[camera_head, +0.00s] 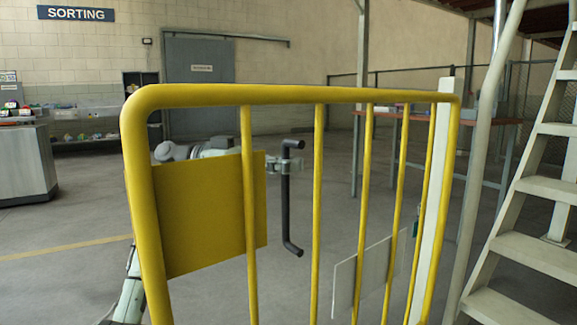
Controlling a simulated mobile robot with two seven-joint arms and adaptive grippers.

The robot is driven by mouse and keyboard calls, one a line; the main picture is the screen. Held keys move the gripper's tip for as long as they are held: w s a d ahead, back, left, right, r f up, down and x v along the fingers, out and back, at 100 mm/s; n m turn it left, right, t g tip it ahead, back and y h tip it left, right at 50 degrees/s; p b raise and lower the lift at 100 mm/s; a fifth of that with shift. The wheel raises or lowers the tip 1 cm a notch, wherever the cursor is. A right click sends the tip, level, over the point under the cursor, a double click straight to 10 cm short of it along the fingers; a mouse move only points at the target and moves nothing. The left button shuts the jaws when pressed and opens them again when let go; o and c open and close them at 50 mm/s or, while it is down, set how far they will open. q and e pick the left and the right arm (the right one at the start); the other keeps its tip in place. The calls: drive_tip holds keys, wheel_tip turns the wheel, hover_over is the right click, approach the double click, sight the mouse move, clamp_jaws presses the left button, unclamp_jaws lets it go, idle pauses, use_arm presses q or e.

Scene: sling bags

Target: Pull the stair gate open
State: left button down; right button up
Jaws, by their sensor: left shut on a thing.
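The yellow stair gate (318,200) stands large in front of me, with a top rail, upright bars and a yellow panel (210,212) at its left. Its right side stands by a pale post (434,200). A black upright bar handle (286,210) shows between two bars, right of the panel. My left gripper (285,165) is shut on the upper part of this handle. My left arm shows behind the gate and is partly hidden by the panel. My right gripper is not in view.
White stairs (530,255) with a rail rise at the right. A grey counter (22,165) stands at the far left. A table (400,113) is behind the gate at the right. The floor on the left is open, up to a grey door (200,85).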

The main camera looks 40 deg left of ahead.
use_arm(q)
drive_tip(key=shift+s+a, duration=0.15)
drive_tip(key=c, duration=1.7)
unclamp_jaws()
drive_tip(key=shift+s+a, duration=0.1)
drive_tip(key=shift+a, duration=0.05)
drive_tip(key=shift+c, duration=0.2)
drive_tip(key=shift+o, duration=1)
drive_tip(key=v, duration=1.2)
